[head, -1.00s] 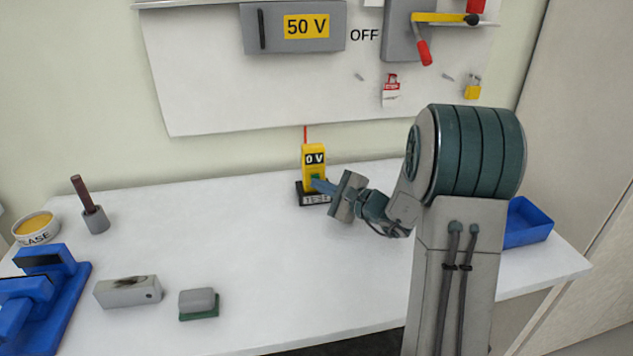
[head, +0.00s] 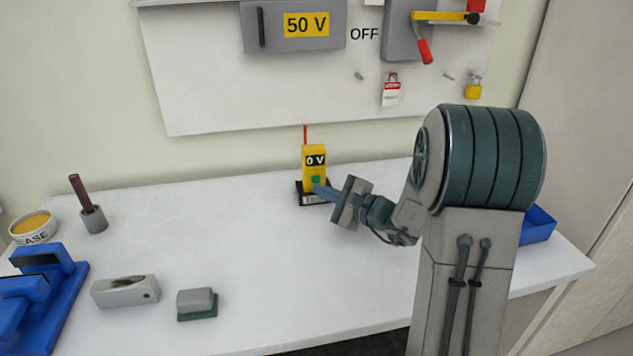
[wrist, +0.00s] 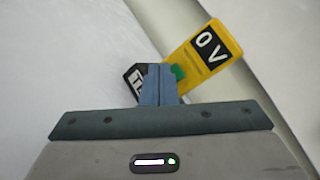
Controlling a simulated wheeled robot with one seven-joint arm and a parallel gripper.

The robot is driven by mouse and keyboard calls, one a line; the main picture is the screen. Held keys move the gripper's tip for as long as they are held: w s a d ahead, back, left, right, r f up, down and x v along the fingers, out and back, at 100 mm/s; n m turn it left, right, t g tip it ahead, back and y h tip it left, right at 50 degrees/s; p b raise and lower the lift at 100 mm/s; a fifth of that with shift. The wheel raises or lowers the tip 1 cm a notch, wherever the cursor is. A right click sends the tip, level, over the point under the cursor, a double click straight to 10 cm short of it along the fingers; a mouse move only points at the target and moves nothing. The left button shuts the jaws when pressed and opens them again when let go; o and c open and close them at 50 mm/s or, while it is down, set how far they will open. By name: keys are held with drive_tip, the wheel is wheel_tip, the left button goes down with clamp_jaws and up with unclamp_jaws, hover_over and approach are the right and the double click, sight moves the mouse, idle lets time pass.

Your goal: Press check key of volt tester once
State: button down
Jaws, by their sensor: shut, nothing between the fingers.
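The volt tester (head: 315,157) is yellow and stands upright in a black holder (head: 306,196) near the back of the table, with a red probe on top. Its display reads "0 V", and this also shows on the tester in the wrist view (wrist: 207,45). The green check key (head: 316,180) is on its front below the display; it also shows in the wrist view (wrist: 178,72), just right of my fingertips. My gripper (head: 318,188) is shut and empty, with its tips close to the key. I cannot tell whether they touch it.
A blue tray (head: 538,226) is at right. A grey block (head: 125,291) and a grey-green pad (head: 197,303) lie front left.

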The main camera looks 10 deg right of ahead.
drive_tip(key=shift+s+b, duration=0.7)
drive_tip(key=shift+s, duration=1.7)
drive_tip(key=s+a+r+n+g+p, duration=0.1)
drive_tip(key=s+a, duration=0.1)
drive_tip(key=s+a+r+n+g+y+p, duration=0.1)
drive_tip(key=s+a+n+g, duration=0.1)
drive_tip(key=s+a+r+n+g+p, duration=0.1)
drive_tip(key=s+a+g, duration=0.1)
drive_tip(key=shift+a+n+y, duration=0.3)
drive_tip(key=shift+n, duration=0.1)
drive_tip(key=s+a+r+n+g+h+p, duration=0.2)
drive_tip(key=s+n+g+h+p, duration=0.6)
drive_tip(key=s, duration=0.7)
drive_tip(key=s+d+r+n+t+h+p, duration=0.2)
drive_tip(key=s+d+r+n+h, duration=0.1)
drive_tip(key=d, duration=0.5)
wheel_tip(320, 180, up, 2)
drive_tip(key=shift+r+n+h+p, duration=0.1)
drive_tip(key=shift+n+h+p, duration=0.4)
drive_tip(key=shift+n, duration=0.7)
